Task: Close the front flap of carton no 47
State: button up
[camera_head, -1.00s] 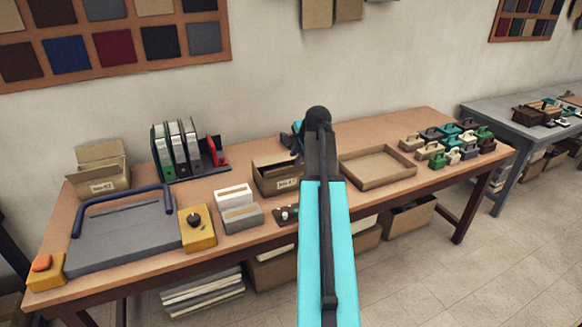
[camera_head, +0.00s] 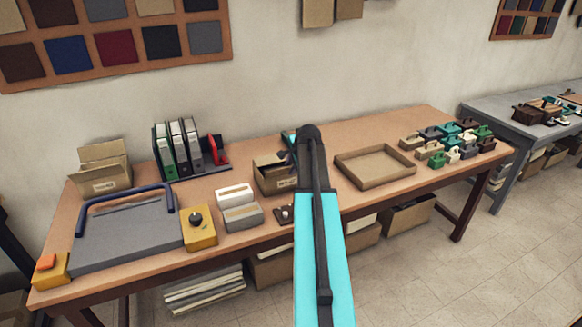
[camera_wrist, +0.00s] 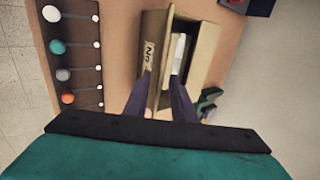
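A small brown carton (camera_head: 268,183) stands at the middle of the table, partly behind my arm. Its label is too small to read in the head view; in the wrist view the carton (camera_wrist: 205,55) shows a front label beginning "No", the number unclear. Its top is open, with something white inside. My gripper (camera_wrist: 160,76) is over the carton's front edge, its two dark purple fingers apart. The left finger is by the labelled front and the right finger is over the opening. Contact with the flap cannot be told. In the head view my arm hides most of the gripper.
Another open carton (camera_head: 104,182) stands at the left, with binders (camera_head: 178,148) beside it. Pale boxes (camera_head: 238,208) and a knobbed board (camera_wrist: 75,50) lie near the carton. A green object (camera_wrist: 209,103) is close to the right finger. An empty tray (camera_head: 375,182) lies right.

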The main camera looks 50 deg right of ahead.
grip_shut()
dwell(1.4)
